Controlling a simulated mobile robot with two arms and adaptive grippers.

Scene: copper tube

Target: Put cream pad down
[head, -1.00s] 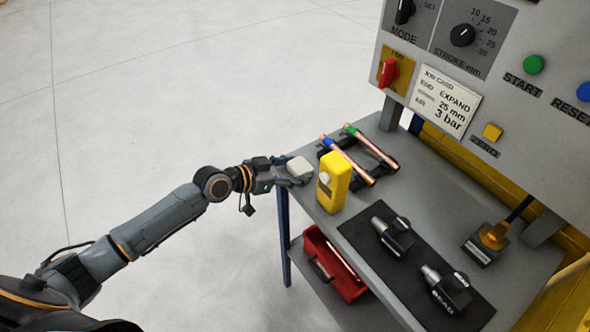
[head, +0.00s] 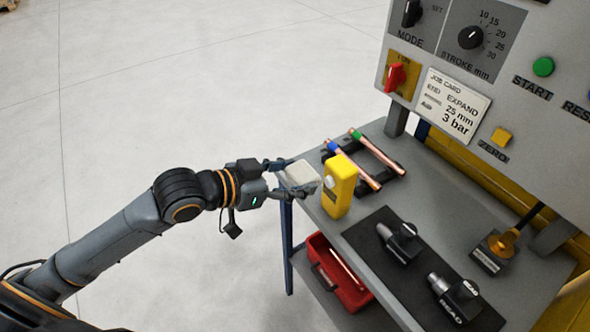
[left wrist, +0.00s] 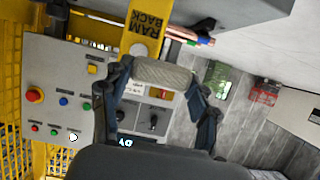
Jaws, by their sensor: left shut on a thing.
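The cream pad (head: 302,174) is a small pale block at the left edge of the grey workbench (head: 440,205). My left gripper (head: 290,178) is shut on it, with a finger on either side. In the left wrist view the pad (left wrist: 164,74) sits between the two dark fingertips of the gripper (left wrist: 162,84). Whether the pad touches the bench top is hard to tell. A yellow block (head: 338,188) stands upright just to the right of the pad. My right gripper is not in view.
Two copper tubes (head: 378,160) with coloured bands rest on a dark rack behind the yellow block. A black mat (head: 412,262) with two dark tools lies in front. A red bin (head: 338,272) sits on the lower shelf. The control panel (head: 480,70) rises at the back.

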